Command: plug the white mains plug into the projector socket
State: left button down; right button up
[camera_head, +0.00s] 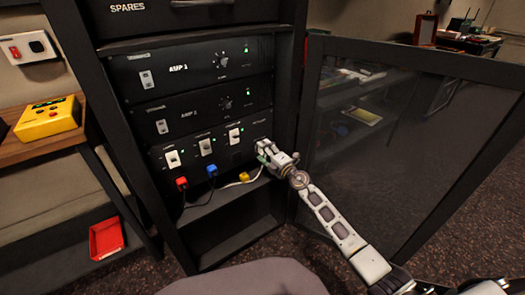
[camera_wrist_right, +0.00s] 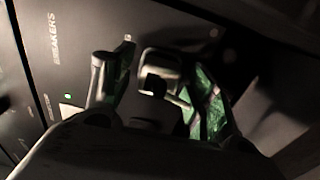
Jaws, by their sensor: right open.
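My right gripper (camera_head: 264,150) is at the right end of the lowest rack panel (camera_head: 190,160), in front of its face. In the right wrist view its two green-padded fingers (camera_wrist_right: 155,90) stand apart. A pale block with a dark middle (camera_wrist_right: 160,60) shows between them; I cannot tell whether it is a switch, a plug or part of the gripper. I cannot make out a white plug for certain. My left gripper is not in view.
A red plug (camera_head: 181,183), a blue plug (camera_head: 212,170) and a yellow plug (camera_head: 244,177) are below the panel's white switches. The open glass rack door (camera_head: 400,150) stands close on the right. A yellow box (camera_head: 48,118) sits on the left bench.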

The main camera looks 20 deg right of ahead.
jog(key=shift+w, duration=0.1)
dwell(0.4)
dwell(0.7)
jog(key=shift+p, duration=0.3)
dwell(0.4)
jog(key=shift+c, duration=0.5)
jog(key=c, duration=0.7)
grip_shut()
jog(key=shift+s+d, duration=0.15)
jog(key=shift+s, duration=0.3)
